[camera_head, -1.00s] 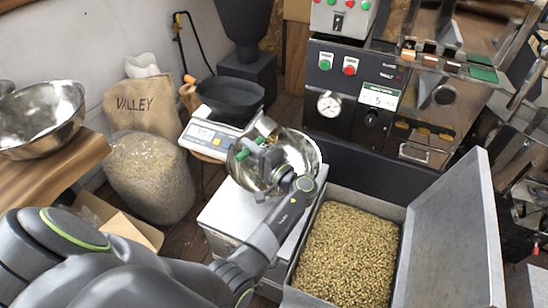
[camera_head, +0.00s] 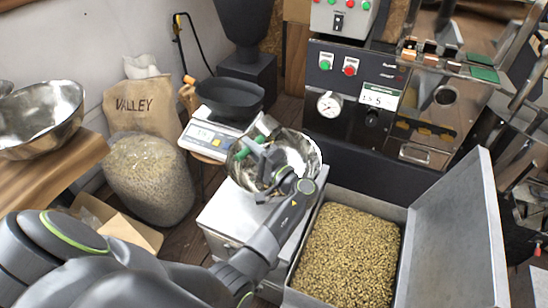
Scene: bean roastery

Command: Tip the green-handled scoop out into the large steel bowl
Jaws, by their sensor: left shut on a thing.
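The large steel bowl (camera_head: 306,150) stands on a metal box in the middle of the view. My left gripper (camera_head: 258,152) is over the bowl's left part, shut on the green-handled scoop. The scoop's green handle (camera_head: 246,148) shows at the jaws, and its metal part (camera_head: 264,127) rises at the bowl's far-left rim, looking tilted. My gripper and wrist hide part of the bowl's inside, and I cannot tell what the scoop holds. My right gripper is not in view.
A scale (camera_head: 207,138) with a black pan (camera_head: 229,97) stands just behind and left of the bowl. An open bin of beans (camera_head: 347,258) with a raised lid (camera_head: 455,235) is at front right. The roaster panel (camera_head: 345,75) stands behind. Another steel bowl (camera_head: 42,118) is at left.

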